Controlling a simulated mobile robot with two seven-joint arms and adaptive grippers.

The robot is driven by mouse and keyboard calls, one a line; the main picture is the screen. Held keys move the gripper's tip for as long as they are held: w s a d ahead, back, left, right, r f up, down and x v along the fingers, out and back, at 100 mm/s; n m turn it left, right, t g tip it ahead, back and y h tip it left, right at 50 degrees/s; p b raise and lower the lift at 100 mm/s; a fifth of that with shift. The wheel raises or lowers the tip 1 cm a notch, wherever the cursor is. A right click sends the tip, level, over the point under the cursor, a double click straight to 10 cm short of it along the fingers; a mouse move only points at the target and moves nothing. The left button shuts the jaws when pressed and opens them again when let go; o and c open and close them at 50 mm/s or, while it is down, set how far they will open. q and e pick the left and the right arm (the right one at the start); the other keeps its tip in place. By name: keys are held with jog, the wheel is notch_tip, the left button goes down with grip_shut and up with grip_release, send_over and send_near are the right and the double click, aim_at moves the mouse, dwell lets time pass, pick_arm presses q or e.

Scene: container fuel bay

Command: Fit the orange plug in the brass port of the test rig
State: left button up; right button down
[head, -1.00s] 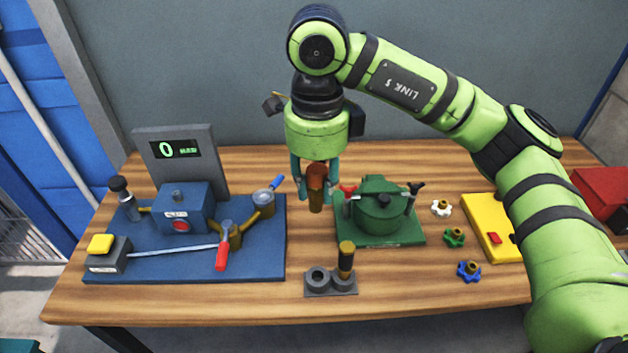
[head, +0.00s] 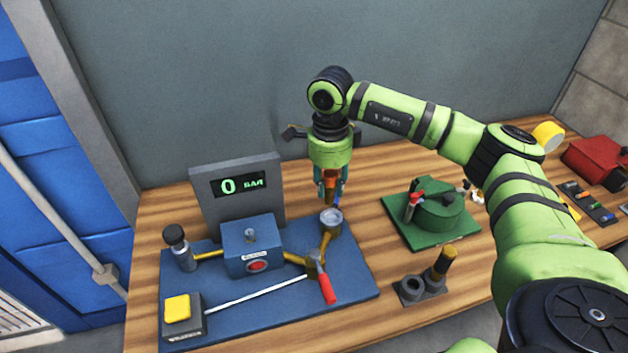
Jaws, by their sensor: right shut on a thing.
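My right gripper (head: 331,192) is shut on the orange plug (head: 331,178), which hangs upright with its brass-coloured tip down. The test rig stands on a blue base plate (head: 350,285). Its far right brass fitting (head: 331,232), with a round grey top, is just below the plug's tip in the picture. I cannot tell whether the tip touches it or is above or behind it. A bit of blue handle shows beside the gripper. A nearer brass fitting (head: 314,265) has a red-handled lever (head: 326,287). My left gripper is not in view.
The rig has a blue block (head: 253,246), a display (head: 240,185) reading 0 and a yellow button (head: 177,307). A grey two-hole holder (head: 411,291) with a black-and-brass piece (head: 444,263) stands right of it. A green fixture (head: 437,212) is behind that. Bare wood lies between.

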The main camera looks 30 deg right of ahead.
aim_at(332, 202)
jog(key=shift+s+d+f, duration=0.15)
jog(key=shift+d+f, duration=0.15)
jog(key=shift+d, duration=0.05)
jog(key=shift+s+d+f+b, duration=0.1)
jog(key=shift+d+f+b, duration=0.05)
jog(key=shift+f+b, duration=0.2)
jog(key=shift+f, duration=0.3)
jog(key=shift+a+f+b, duration=0.2)
jog(key=shift+f+b, duration=0.8)
jog(key=shift+f, duration=0.2)
jog(key=shift+d+f+b, duration=0.1)
jog(key=shift+f+b, duration=0.25)
jog(key=shift+f, duration=0.25)
pick_arm(q)
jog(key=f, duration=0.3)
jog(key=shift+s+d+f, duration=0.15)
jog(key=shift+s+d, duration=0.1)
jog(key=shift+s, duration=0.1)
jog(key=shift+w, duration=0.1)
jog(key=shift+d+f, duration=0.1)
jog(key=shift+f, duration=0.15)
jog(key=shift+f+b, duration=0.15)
jog(key=shift+b, duration=0.3)
pick_arm(e)
jog(key=shift+f, duration=0.2)
